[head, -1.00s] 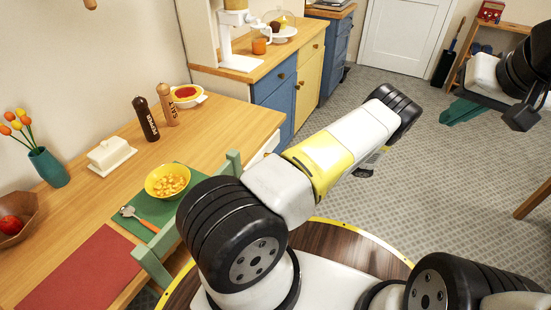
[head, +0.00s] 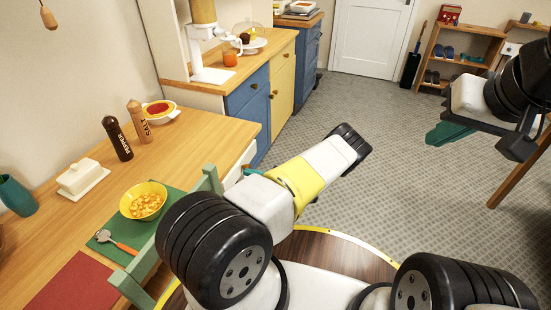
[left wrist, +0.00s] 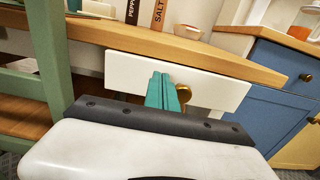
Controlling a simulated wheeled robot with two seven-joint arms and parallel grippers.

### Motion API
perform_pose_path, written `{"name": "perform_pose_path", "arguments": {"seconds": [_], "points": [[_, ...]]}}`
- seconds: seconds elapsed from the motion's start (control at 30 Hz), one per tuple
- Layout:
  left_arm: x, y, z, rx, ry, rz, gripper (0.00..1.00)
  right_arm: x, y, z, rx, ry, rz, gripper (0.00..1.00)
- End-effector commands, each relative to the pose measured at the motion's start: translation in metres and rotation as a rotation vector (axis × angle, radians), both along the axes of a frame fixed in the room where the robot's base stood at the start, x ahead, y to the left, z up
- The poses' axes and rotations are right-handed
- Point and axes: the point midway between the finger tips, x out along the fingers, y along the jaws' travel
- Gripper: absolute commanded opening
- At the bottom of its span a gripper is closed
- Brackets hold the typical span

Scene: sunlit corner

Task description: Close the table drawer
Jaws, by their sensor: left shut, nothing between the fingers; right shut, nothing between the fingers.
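The table drawer has a white front (left wrist: 125,72) with a brass knob (left wrist: 184,93), under the wooden table (left wrist: 225,65) in the left wrist view. In the head view a bit of the white drawer (head: 243,160) shows beyond the table's right edge; how far out it stands is hard to tell. My left gripper (left wrist: 163,90) has its teal fingers shut and empty before the drawer front, just left of the knob; contact cannot be told. In the head view my left arm mostly hides it. My right gripper (head: 446,132) is shut and empty, over open floor at the right.
A green chair (head: 208,180) stands at the table by my left arm. A blue and yellow cabinet (head: 247,98) stands beyond the table. A bowl (head: 130,208), pepper mill (head: 117,140) and salt mill (head: 139,122) stand on the table. The floor at the right is mostly clear.

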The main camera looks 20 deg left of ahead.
Motion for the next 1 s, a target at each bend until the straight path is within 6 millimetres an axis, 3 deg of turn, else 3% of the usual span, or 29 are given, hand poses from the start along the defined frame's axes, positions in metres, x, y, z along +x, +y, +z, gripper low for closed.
{"name": "perform_pose_path", "arguments": {"seconds": [0.2, 0.7, 1.0], "points": [[0.002, 0.025, 0.0, 0.0, -0.001, 0.0, 0.0, 0.0, 0.0, 0.0, 0.0, 0.0, 0.0, 0.0], [0.003, 0.034, 0.0, -0.001, -0.001, 0.001, 0.0, 0.0, 0.0, 0.0, 0.0, 0.0, 0.0, 0.0], [0.007, 0.1, 0.0, 0.001, 0.0, 0.002, 0.0, 0.0, 0.0, 0.0, 0.0, 0.0, 0.0, 0.0]]}}
